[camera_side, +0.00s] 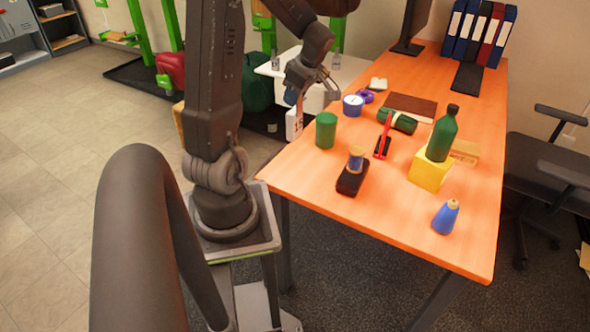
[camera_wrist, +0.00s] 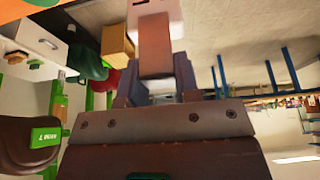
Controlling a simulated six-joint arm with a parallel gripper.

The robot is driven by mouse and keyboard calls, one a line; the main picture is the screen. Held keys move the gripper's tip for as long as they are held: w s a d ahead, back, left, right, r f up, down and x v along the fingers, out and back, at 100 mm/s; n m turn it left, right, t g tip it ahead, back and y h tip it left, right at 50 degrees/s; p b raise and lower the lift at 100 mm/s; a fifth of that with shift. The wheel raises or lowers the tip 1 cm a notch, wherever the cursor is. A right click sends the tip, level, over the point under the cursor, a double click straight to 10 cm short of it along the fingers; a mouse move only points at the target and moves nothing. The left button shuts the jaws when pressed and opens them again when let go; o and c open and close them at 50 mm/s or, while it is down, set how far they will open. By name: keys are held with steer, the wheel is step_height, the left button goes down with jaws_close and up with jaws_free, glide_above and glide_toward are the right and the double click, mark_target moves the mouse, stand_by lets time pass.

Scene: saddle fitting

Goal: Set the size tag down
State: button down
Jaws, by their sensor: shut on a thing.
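In the wrist view the pale tag (camera_wrist: 153,22) sticks out beyond my gripper (camera_wrist: 157,88), with a brown part between the fingers. The exact grip is partly hidden in the side view.
On the orange table (camera_side: 410,222) stand a green cup (camera_side: 326,131), a black block (camera_side: 352,180), a yellow cube (camera_side: 430,172) bearing a green bottle (camera_side: 442,134), and a blue bottle (camera_side: 445,218). The table's front middle is clear. A white cabinet (camera_side: 345,68) stands behind.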

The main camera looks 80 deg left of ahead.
mark_target(295, 133)
step_height(295, 133, down, 12)
steer(key=shift+w+f, duration=0.1)
steer(key=shift+f, duration=0.1)
stand_by(0.4)
steer(key=c, duration=0.8)
jaws_free()
steer(key=shift+f, duration=0.1)
steer(key=shift+c, duration=0.2)
